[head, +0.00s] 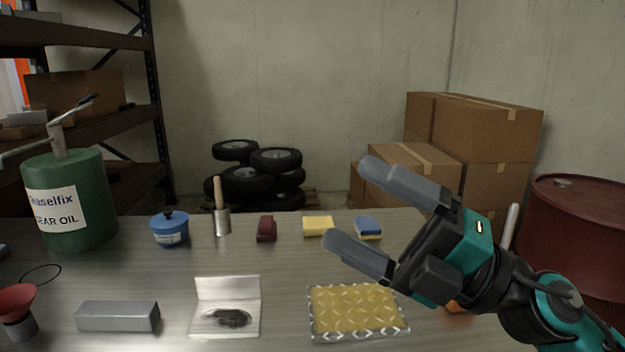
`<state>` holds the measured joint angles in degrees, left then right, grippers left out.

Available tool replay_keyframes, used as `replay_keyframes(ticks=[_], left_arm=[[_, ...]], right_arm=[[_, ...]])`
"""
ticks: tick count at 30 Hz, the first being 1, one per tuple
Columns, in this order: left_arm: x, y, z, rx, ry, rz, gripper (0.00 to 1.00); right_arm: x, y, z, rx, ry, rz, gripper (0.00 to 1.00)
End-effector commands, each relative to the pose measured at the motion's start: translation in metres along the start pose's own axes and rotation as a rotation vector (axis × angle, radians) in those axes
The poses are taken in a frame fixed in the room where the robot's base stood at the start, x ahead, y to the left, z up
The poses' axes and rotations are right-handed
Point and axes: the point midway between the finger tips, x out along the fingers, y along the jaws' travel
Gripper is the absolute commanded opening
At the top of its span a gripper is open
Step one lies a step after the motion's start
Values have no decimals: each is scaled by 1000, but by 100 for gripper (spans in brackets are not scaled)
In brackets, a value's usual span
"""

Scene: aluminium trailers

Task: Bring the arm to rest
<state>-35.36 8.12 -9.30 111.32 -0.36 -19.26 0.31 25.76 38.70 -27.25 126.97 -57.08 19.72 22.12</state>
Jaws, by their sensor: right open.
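My right gripper (366,207) is open and empty in the head view. It comes in from the right and hangs above the right part of the metal workbench (180,275). Its two grey fingers point to the upper left and are well apart. Behind the fingers sit a yellow sponge (318,226) and a blue and yellow sponge (368,227). My left gripper is not in view.
A red barrel (580,230) stands at right.

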Motion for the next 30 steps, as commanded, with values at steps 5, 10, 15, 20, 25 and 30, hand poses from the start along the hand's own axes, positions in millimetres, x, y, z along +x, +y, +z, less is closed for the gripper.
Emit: replay_keyframes(ticks=[5,10,15,20,25,30], left_arm=[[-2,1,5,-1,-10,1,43],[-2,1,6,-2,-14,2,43],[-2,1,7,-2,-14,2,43],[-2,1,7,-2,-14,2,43],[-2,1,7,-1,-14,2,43],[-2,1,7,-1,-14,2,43]], right_arm=[[-34,-4,47,295,-418,213,94],[-99,-51,82,580,-863,273,94],[-181,-129,71,876,-1317,192,94],[-249,-194,17,1131,-1674,13,94],[-288,-230,-44,1315,-1894,-173,94],[-312,-246,-98,1454,-2034,-343,94]])
